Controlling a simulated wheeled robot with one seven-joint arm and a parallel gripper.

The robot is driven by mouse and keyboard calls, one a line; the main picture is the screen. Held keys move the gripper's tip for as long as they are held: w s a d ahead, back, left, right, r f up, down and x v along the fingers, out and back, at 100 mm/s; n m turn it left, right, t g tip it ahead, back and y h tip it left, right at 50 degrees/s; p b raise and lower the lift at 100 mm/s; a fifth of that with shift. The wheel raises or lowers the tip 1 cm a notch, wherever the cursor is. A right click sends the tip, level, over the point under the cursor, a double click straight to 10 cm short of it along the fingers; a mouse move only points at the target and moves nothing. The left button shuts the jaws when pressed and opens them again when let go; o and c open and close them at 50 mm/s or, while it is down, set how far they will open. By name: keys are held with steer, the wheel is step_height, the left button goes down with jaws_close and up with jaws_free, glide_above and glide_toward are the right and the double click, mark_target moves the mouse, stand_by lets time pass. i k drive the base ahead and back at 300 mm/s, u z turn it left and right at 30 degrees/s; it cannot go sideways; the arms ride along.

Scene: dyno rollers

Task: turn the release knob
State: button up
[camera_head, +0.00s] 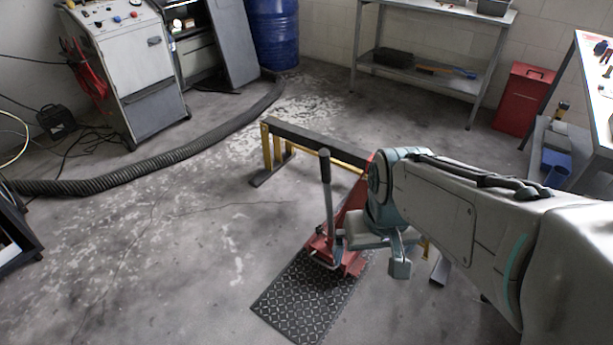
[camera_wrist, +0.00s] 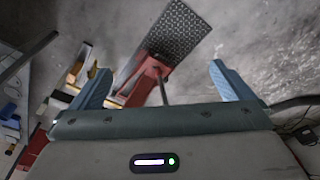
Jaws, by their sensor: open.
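A red floor jack (camera_head: 322,244) with an upright dark handle (camera_head: 325,180) stands at the end of a black tread plate (camera_head: 300,298). Whether a finger touches the jack is unclear.
A yellow-legged barrier with a dark top beam (camera_head: 315,143) stands just behind the jack. A thick ribbed hose (camera_head: 150,163) crosses the floor at left. A grey workbench (camera_head: 440,70) and red box (camera_head: 522,98) are at the back. Floor left of the plate is clear.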

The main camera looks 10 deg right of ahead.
mark_target(319, 229)
steer(key=u, duration=0.5)
steer(key=k, duration=0.6)
steer(key=u, duration=0.85)
steer(key=i, duration=1.9)
steer(key=z, duration=1.4)
steer(key=i, duration=0.7)
steer(key=z, duration=0.8)
